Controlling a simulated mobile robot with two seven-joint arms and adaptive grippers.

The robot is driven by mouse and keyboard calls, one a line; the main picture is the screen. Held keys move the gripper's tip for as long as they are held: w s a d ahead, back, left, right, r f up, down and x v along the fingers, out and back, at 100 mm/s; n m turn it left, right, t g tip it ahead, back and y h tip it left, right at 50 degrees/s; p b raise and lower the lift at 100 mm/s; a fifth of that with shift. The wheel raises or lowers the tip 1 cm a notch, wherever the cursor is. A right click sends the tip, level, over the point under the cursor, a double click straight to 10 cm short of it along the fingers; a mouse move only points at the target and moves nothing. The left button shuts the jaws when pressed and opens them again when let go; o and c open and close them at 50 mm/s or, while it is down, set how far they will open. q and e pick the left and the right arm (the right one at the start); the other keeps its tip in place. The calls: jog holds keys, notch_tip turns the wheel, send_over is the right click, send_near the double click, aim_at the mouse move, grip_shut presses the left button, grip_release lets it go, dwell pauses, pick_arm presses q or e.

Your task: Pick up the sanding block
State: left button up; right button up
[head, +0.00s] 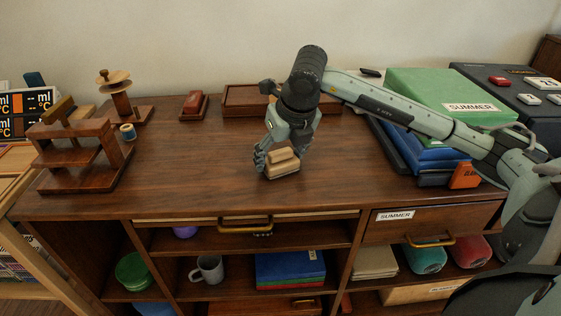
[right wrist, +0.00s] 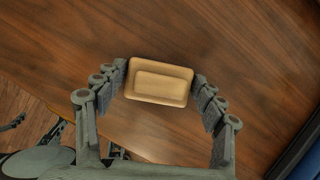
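The sanding block (head: 283,164) is a small light-wood block with a raised, narrower top part. It is over the front middle of the dark wooden cabinet top. My right gripper (head: 279,158) reaches down to it from behind, with its fingers along the block's two ends. In the right wrist view the block (right wrist: 160,82) sits between the fingertips (right wrist: 159,76), which appear to touch both short ends. I cannot tell whether it rests on the wood or is slightly raised. My left gripper is not in view.
A red block on a wooden base (head: 193,105) and a shallow wooden tray (head: 245,98) stand at the back. A wooden stand (head: 75,155) is at left. A green box (head: 440,95) and blue folders (head: 425,150) are at right. The top's middle left is clear.

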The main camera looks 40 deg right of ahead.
jog(key=c, duration=0.7)
jog(key=shift+r, duration=0.1)
